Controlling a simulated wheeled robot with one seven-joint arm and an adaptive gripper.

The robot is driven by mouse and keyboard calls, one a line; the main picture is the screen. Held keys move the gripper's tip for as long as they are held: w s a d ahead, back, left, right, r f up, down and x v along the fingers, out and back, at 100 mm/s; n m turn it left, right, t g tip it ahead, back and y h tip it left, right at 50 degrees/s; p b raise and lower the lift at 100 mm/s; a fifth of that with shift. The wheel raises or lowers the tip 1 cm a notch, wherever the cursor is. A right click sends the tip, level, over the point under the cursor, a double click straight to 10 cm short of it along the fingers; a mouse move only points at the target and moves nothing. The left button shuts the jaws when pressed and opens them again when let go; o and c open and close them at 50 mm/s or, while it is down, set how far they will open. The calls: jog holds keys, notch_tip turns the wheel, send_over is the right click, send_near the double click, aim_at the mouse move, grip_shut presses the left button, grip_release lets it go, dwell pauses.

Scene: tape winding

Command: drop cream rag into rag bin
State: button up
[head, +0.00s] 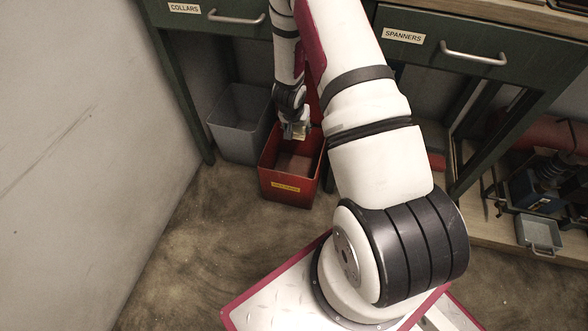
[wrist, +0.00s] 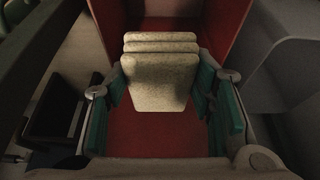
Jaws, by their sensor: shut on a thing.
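The red rag bin (head: 290,188) stands on the floor below the bench, with a small yellow label on its front. My gripper (head: 295,131) is at the bin's mouth, over its back part. In the wrist view my gripper (wrist: 160,95) is shut on the folded cream rag (wrist: 160,80), one teal pad on each side. The bin's red inside (wrist: 150,136) shows around and beneath the rag. In the head view the rag is small and mostly hidden by my gripper. I cannot tell how deep in the bin the rag is.
A grey bin (head: 237,121) stands just left of the red bin. Green drawers labelled COLLARS (head: 222,14) and SPANNERS (head: 466,50) are above. A bench leg (head: 190,108) and the wall (head: 80,150) are to the left. A small grey tray (head: 540,236) is far right.

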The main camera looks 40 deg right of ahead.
jog(key=shift+f+b, duration=1.15)
jog(key=shift+f, duration=0.7)
jog(key=o, duration=1.3)
jog(key=shift+r, duration=0.1)
jog(key=v, duration=1.2)
